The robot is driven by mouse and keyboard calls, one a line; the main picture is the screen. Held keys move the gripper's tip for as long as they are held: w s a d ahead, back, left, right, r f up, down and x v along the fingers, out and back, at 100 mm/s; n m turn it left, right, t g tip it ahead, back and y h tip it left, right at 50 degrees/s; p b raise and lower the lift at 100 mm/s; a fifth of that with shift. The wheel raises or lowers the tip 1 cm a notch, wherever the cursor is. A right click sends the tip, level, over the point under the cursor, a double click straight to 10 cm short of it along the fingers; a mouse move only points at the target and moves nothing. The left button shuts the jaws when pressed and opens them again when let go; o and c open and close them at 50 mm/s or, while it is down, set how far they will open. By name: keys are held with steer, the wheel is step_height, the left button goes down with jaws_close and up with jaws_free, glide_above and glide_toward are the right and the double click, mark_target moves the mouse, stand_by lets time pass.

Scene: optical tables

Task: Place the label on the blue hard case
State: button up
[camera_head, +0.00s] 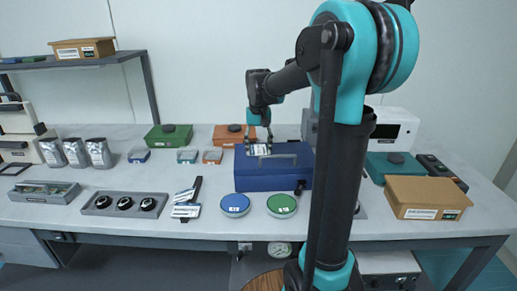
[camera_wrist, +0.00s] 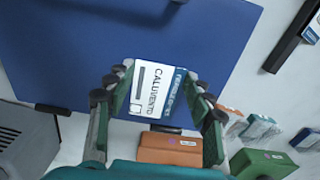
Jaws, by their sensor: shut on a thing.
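My gripper (camera_head: 258,140) is shut on the label, over the rear left part of the case. The label (camera_head: 258,149) is a small white card with a blue band and printed text. It also shows in the wrist view (camera_wrist: 150,90) between my fingertips (camera_wrist: 157,92). I cannot tell whether the label touches the case.
An orange box (camera_head: 228,139) and a green box (camera_head: 168,141) stand behind and to the left. A cardboard box (camera_head: 425,195) stands at the right. Clear table lies around the case's left side.

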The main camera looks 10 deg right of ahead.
mark_target(259, 153)
steer(key=shift+f, duration=0.3)
steer(key=shift+s+f, duration=0.1)
steer(key=shift+c, duration=0.3)
steer(key=o, duration=0.9)
steer(key=shift+f, duration=0.1)
steer(key=shift+c, duration=0.2)
step_height(259, 153, up, 13)
